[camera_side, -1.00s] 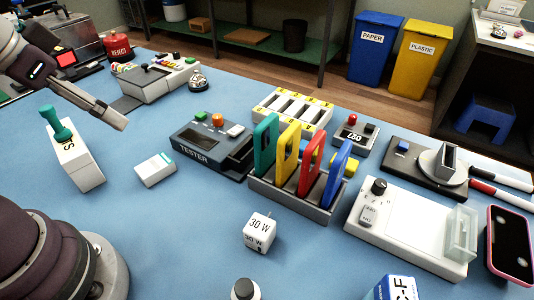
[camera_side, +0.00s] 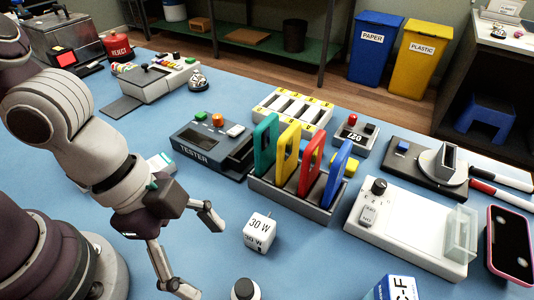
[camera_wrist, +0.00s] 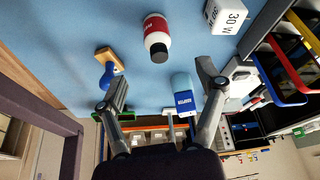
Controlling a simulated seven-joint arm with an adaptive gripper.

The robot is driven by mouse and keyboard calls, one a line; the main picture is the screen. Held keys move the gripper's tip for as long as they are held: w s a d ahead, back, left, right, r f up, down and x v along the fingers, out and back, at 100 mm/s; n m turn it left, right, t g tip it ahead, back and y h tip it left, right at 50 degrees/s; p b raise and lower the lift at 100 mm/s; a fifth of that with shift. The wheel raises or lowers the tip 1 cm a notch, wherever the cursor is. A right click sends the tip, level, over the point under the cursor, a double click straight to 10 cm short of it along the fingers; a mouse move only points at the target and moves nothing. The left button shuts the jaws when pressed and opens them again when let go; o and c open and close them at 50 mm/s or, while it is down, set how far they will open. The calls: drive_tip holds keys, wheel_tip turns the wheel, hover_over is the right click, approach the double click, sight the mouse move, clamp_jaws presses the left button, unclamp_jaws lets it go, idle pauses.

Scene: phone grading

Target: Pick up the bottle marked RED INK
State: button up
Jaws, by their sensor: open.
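A small white bottle with a red label and black cap (camera_wrist: 157,32) stands on the blue table in the wrist view, ahead of the fingers; its lettering is too small to read. In the side view, a black-capped white bottle (camera_side: 244,291) shows at the bottom edge, cut off by the frame. My gripper (camera_side: 195,252) is open and empty to the left of that bottle. In the wrist view my gripper (camera_wrist: 160,76) has its fingers spread wide, with the red-label bottle beyond the tips.
A white 30 W cube (camera_side: 259,232) is close to the gripper. A blue-handled stamp (camera_wrist: 108,66) is at left. A rack of coloured panels (camera_side: 292,203) stands at right.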

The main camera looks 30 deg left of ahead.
sight(242, 287)
drive_tip(key=x, duration=0.5)
drive_tip(key=shift+s+d+f, duration=0.1)
drive_tip(key=shift+s+d, duration=0.05)
drive_tip(key=shift+d, duration=0.05)
drive_tip(key=x, duration=0.2)
drive_tip(key=d+x, duration=0.1)
drive_tip(key=x, duration=0.2)
drive_tip(key=c, duration=1.2)
drive_tip(key=shift+c, duration=0.3)
drive_tip(key=shift+r, duration=0.3)
